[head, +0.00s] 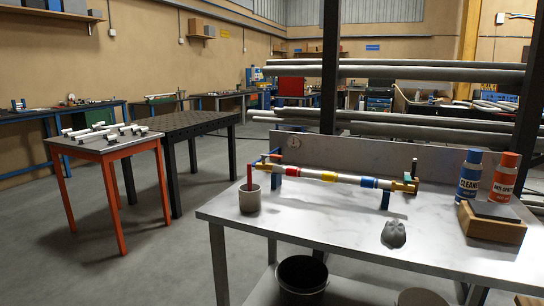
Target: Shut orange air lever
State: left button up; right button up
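A white tube assembly (345,179) with red, yellow and blue bands lies level across blue stands on the grey metal workbench (320,226). A yellow-orange fitting (404,185) sits at its right end, with a small dark upright piece (414,168) beside it. I cannot tell whether this fitting is the orange air lever, or how any lever is set. Neither of my grippers is in view.
A grey cup (250,200) with a red stick stands at the bench's left. A dark rounded object (394,233) lies in front. Blue (469,175) and orange (503,178) bottles stand at right, behind a wooden block (491,222). The bench's front middle is clear.

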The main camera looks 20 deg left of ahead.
aim_at(263, 155)
jog(key=u, duration=2.25)
jog(key=i, duration=2.3)
jog(key=z, duration=2.1)
